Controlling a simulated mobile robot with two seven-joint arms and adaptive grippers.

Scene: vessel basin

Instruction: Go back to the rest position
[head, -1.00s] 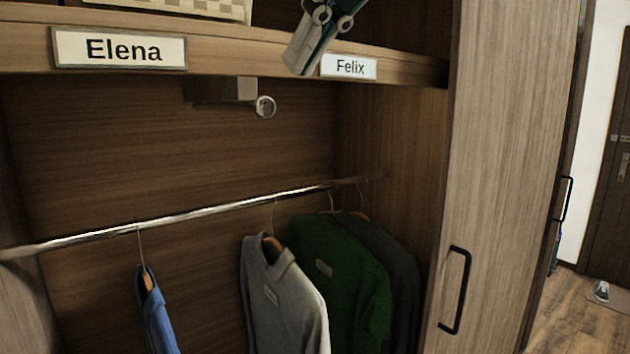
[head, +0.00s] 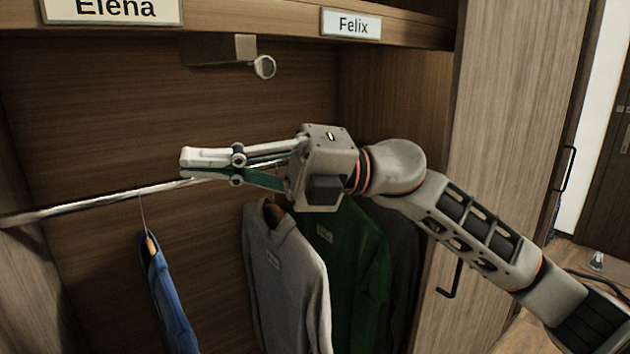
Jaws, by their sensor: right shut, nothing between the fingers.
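My right gripper (head: 186,166) reaches in from the right in the head view and points left. Its fingers are shut with nothing between them. My right arm crosses in front of the hanging clothes and the wardrobe's right side. My left gripper is not in view.
On the rail hang a blue garment (head: 168,295), a grey shirt (head: 285,275), a green one (head: 350,260) and a dark one. Above is a shelf edge with labels Elena (head: 112,10) and Felix (head: 351,24). A wooden door panel (head: 515,110) stands right.

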